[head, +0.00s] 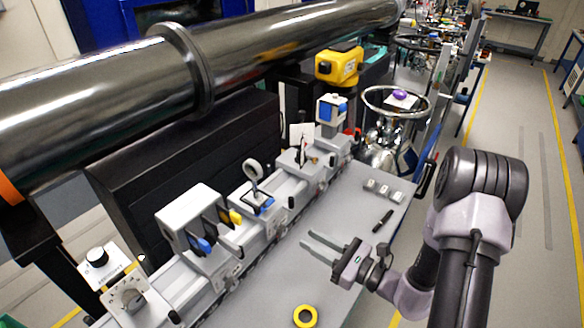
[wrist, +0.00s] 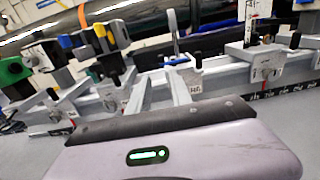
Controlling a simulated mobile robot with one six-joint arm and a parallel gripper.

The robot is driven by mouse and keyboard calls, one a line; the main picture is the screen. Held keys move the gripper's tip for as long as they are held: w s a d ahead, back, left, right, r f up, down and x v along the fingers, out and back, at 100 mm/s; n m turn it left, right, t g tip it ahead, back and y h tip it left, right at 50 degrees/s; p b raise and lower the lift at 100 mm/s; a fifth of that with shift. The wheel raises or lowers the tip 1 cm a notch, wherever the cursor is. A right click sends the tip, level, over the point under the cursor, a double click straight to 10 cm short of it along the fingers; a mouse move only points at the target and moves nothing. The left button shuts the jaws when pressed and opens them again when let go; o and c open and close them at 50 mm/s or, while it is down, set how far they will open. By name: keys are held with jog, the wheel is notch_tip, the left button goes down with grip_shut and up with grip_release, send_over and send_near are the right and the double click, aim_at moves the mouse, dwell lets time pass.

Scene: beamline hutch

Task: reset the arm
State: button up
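My gripper (head: 322,248) is in the head view, held over the grey bench top with its two fingers pointing left toward the optical rail. The fingers are apart with nothing between them. In the wrist view the two fingers (wrist: 158,92) also stand apart and empty, with the rail and its mounts beyond them. My arm comes in from the right side of the head view, bent at a dark elbow joint. I cannot tell whether the fingertips touch anything; they appear clear of the rail.
The rail (head: 205,290) carries several mounts, including a round-lens mount (head: 253,172). A yellow tape ring (head: 305,316), a black pen (head: 383,220) and small grey blocks (head: 383,190) lie on the bench (head: 345,205). A large steel pipe (head: 100,95) runs behind. Floor is free at right.

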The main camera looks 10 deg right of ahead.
jog(key=s+a+r+n+g+b, duration=0.2)
jog(key=s+a+r+n+g, duration=0.6)
jog(key=s+a+n+g, duration=0.4)
jog(key=s+d+n+h+b, duration=0.2)
jog(key=s+n+h, duration=0.3)
jog(key=s+n, duration=0.15)
jog(key=s+d+r+n+t+h+b, duration=0.1)
jog(key=d+r+n+t+h, duration=0.3)
jog(key=d, duration=0.3)
jog(key=shift+s+r+t+h, duration=0.3)
jog(key=shift+s+t+h, duration=0.15)
jog(key=shift+h, duration=0.45)
